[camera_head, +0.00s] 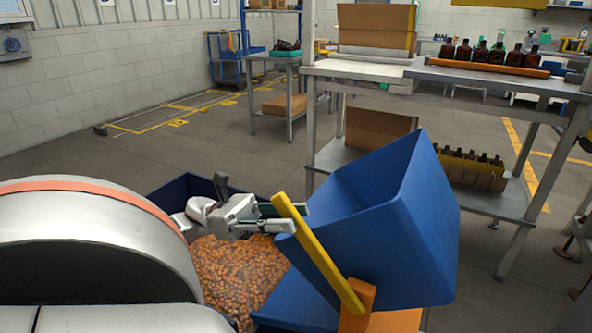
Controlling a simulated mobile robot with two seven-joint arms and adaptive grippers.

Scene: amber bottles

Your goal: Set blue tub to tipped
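The large blue tub (395,235) stands at centre right, tilted, with its open mouth facing up and to the left. The visible inside looks empty. A slanted yellow bar (326,262) runs along its near left side to an orange block (357,308). My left gripper (298,217) is at the bar's upper end. One finger shows behind the bar and the other in front of it. Whether the fingers press on the bar is not clear. My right gripper is not in view.
A dark blue bin (180,188) full of small orange-brown pieces (238,268) lies below the gripper. A metal shelf table (350,68) behind the tub holds cardboard boxes and amber bottles (480,52).

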